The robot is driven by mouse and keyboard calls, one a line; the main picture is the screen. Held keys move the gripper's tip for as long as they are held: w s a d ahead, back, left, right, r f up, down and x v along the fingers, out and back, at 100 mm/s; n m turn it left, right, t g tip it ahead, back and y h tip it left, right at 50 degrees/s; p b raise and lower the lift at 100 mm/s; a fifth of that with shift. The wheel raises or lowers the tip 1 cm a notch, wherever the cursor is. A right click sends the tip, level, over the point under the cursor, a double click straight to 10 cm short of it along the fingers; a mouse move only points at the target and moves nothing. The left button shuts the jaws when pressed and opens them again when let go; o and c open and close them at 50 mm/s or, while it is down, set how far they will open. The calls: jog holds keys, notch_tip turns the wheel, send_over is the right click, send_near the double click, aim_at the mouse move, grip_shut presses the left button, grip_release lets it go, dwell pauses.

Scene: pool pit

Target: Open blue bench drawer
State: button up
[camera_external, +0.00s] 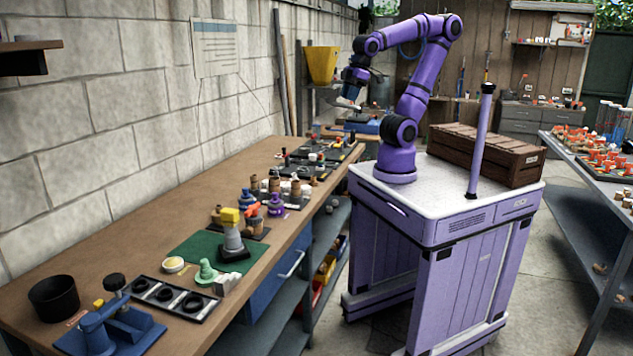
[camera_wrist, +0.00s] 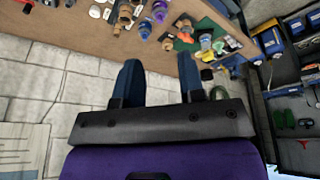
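The blue bench drawer (camera_external: 276,290) is under the wooden workbench top, near the middle of the bench's front side in the external view. Its pale bar handle (camera_external: 292,265) faces the aisle. The drawer front looks flush with the bench, so it appears shut. My gripper (camera_external: 347,103) is raised above the far end of the bench, well away from the drawer and touching nothing I can see. In the wrist view my gripper (camera_wrist: 160,63) has its two blue fingers spread apart with nothing between them. I cannot tell the drawer for certain in the wrist view.
The workbench top (camera_external: 150,245) holds a black cup (camera_external: 54,298), a green mat (camera_external: 195,250) and several small parts. Open shelves with bins (camera_external: 323,270) are beside the drawer. My purple base stands in the aisle, and another table (camera_external: 600,185) is at the right.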

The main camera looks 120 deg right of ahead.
jog(key=w+a+f+g+h, duration=0.2)
jog(key=w+f, duration=0.1)
jog(key=w, duration=0.5)
jog(key=n+g+h, duration=0.1)
jog(key=g+h, duration=0.2)
jog(key=h, duration=0.3)
send_over(297, 262)
jog(key=s+d, duration=0.2)
jog(key=s, duration=0.2)
notch_tip(297, 262, down, 17)
jog(key=a+f+n+t+h, duration=0.15)
jog(key=a+f, duration=0.25)
jog(key=f, duration=0.7)
jog(key=a+f+n+t+h, duration=0.1)
jog(key=a+f+t+h, duration=0.25)
jog(key=f, duration=0.85)
jog(key=a+f+n+t+h, duration=0.15)
jog(key=a+f, duration=0.25)
jog(key=f, duration=0.7)
jog(key=shift+t+y, duration=0.25)
jog(key=shift+t, duration=0.1)
jog(key=x, duration=1)
jog(key=shift+w+d, duration=0.1)
jog(key=shift+w, duration=0.2)
jog(key=shift+c, duration=0.2)
grip_shut()
